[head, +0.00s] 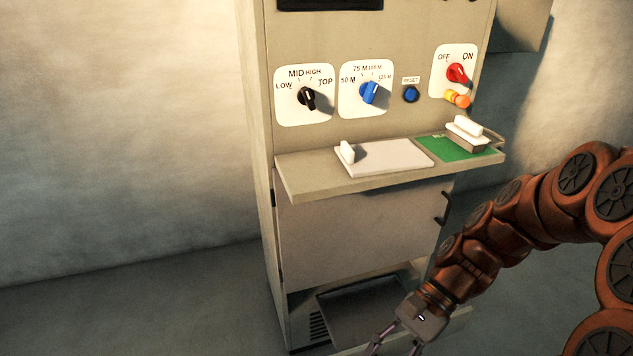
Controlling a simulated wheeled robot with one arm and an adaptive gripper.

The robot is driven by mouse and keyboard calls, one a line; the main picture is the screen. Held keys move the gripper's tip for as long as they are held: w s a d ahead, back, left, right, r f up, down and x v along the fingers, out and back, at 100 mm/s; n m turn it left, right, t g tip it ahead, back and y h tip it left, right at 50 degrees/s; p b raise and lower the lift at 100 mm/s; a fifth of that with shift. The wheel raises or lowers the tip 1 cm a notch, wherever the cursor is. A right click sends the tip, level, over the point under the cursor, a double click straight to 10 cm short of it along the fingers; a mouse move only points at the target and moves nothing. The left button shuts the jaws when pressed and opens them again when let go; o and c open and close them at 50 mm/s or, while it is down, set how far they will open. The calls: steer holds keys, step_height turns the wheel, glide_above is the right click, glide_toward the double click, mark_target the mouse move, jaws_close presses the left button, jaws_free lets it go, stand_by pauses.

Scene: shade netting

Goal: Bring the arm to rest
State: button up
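My orange-brown arm comes in from the right and bends down toward the bottom middle in the head view. My gripper (397,347) is at the bottom edge, pointing down, in front of the lower part of a beige machine cabinet (355,240). Its two thin fingers look spread apart with nothing seen between them, but their tips are cut off by the frame edge. The gripper appears apart from the shelf (310,182) and the control panel.
The panel has a black knob (307,98), a blue knob (370,92), a blue button (411,94) and a red switch (457,72). The shelf bears a white plate (395,157) and a green pad (450,149) with a white-handled block (466,134). Floor at left (140,300) is clear.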

steer(key=s+d+r+n+t+h+p, duration=0.2)
steer(key=s+d+r+n+h+p, duration=0.1)
steer(key=r, duration=0.4)
steer(key=s+d+r+n+t+h+p, duration=0.2)
steer(key=s+d+r+n+h+p, duration=0.2)
steer(key=s+r+n+h+p, duration=0.1)
step_height(320, 180, up, 3)
steer(key=shift+s+d+f+n+h+p, duration=0.25)
steer(key=shift+s+n+p, duration=0.3)
steer(key=shift+n+p, duration=0.45)
